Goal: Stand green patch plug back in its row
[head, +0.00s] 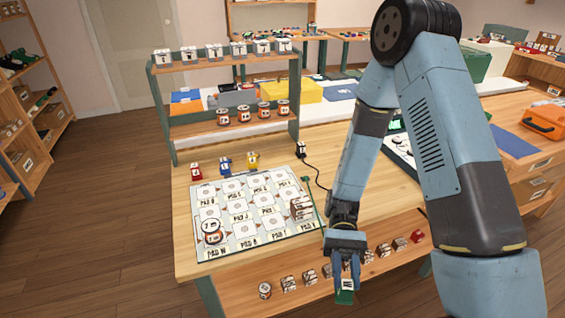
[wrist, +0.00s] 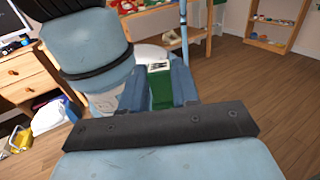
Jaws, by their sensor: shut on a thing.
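My gripper (head: 347,272) is shut on the green patch plug (head: 345,297), which has a white labelled face. It holds the plug out at the table's front edge, near the lower shelf. In the wrist view the green plug (wrist: 161,92) sits between the two blue fingers of my gripper (wrist: 160,88). A row of similar plugs stands behind the pad board: a red plug (head: 196,172), a blue plug (head: 225,165) and a yellow plug (head: 252,160). My gripper is well in front and to the right of this row.
The pad board (head: 225,248) lies on the table, with labelled round pieces (head: 211,232) and a block stack (head: 301,208) on it. A wooden rack (head: 220,127) stands behind. A black corded item (head: 301,150) is right of the row. Small blocks (head: 288,284) line the lower shelf.

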